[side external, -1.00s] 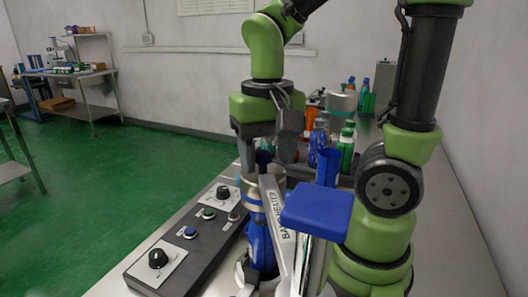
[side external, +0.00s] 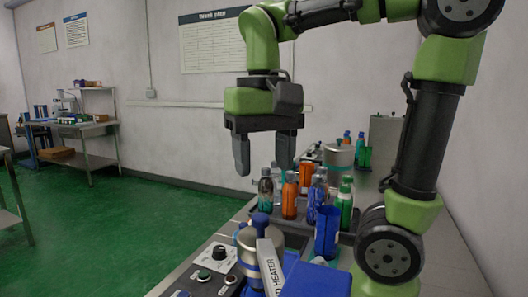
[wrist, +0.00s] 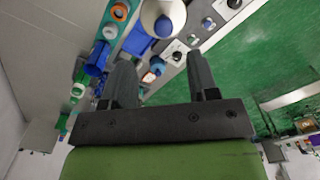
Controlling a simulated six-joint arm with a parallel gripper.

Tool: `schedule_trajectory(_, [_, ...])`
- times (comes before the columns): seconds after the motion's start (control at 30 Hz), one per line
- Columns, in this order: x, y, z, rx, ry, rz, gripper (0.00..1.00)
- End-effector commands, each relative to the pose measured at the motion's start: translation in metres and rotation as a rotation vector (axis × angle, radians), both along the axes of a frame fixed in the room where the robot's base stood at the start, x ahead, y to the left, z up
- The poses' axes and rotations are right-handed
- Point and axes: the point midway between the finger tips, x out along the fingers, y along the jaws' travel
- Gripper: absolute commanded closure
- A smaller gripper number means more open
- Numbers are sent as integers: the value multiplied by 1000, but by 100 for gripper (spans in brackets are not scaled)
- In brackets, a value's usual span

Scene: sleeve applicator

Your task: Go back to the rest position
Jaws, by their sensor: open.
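My gripper (side external: 263,158) hangs open and empty, fingers pointing down, above and behind the sleeve applicator. The applicator has a metal ring with a blue knob on top (side external: 261,222) and a white arm lettered "HEATER" (side external: 269,266); its lower part is cut off by the picture's edge. In the wrist view the open fingers (wrist: 162,75) have nothing between them, and the round white top with a blue knob (wrist: 163,22) lies beyond them.
A tray of several bottles, including an orange one (side external: 290,196) and a green one (side external: 344,204), stands behind the applicator. A blue cup (side external: 327,232) is at its near right. A control box with black knobs (side external: 219,252) is at the left. The air around my gripper is clear.

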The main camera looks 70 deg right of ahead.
Motion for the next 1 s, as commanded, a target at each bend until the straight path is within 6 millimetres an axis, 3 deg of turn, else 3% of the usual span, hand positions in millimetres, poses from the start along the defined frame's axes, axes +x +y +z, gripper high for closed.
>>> schedule_trajectory(0.67, [-2, 1, 6, 4, -19, 17, 46])
schedule_trajectory(1.0, [-23, 30, -18, 59, -471, 320, 46])
